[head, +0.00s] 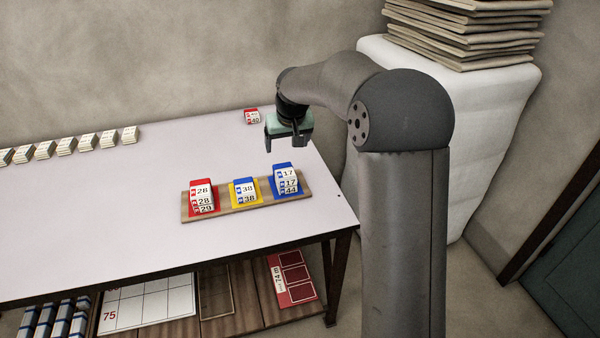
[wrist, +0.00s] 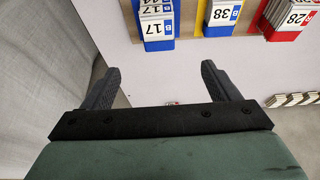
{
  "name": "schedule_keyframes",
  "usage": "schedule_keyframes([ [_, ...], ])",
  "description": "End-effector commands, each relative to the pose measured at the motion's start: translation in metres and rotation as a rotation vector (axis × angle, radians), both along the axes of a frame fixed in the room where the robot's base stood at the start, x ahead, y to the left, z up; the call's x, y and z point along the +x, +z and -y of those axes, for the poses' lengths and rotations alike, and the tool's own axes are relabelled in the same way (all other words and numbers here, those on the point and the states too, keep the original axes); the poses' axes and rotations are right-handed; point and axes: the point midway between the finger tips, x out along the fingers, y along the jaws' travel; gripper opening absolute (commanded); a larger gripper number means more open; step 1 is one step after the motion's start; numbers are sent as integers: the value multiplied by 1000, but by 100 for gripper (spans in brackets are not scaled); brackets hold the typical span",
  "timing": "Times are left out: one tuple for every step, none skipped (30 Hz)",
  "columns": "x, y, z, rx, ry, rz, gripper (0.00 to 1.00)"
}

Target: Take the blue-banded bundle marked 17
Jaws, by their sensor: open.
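The blue-banded bundle marked 17 (head: 287,174) is at the top of the stack on the blue pad, at the right end of a wooden rack (head: 222,212). A second 17 and a 44 show below it. In the wrist view the 17 bundle (wrist: 157,30) is at the top, ahead of my fingers. My gripper (head: 285,143) is open and empty, above the table behind the blue-pad stack and apart from it. In the wrist view the two fingers of my gripper (wrist: 155,70) stand wide apart with bare table between them.
On the rack are blue-banded 38 bundles (head: 244,189) on yellow and red-banded bundles (head: 201,191) marked 28 and 29 on red. A red-banded bundle marked 40 (head: 253,117) lies at the back. Several white bundles (head: 88,141) line the back left. The table (head: 120,220) is otherwise clear.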

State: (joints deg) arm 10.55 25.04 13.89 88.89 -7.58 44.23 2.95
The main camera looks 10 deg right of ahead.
Motion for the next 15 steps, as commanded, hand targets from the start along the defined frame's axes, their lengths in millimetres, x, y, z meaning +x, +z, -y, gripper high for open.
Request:
schedule_keyframes([
  [4,-13,0,1,0,-7,82],
  [6,-19,-1,2,0,-6,82],
  [9,-27,-1,1,-1,-7,82],
  [12,-33,-1,1,-1,-6,82],
  [15,-40,-1,1,-1,-6,82],
  [18,-47,-1,1,0,-6,82],
  [20,-54,-1,1,-1,-6,82],
  [23,-59,-1,1,0,-5,82],
  [26,-66,-1,1,0,-6,82],
  [27,-71,-1,0,0,-6,82],
  [29,-75,-1,0,-1,-4,82],
  [32,-80,-1,0,-1,-4,82],
  [33,-83,-1,1,-2,-5,82],
  [34,-85,-1,1,-2,-4,82],
  [35,-87,-1,1,-2,-3,82],
])
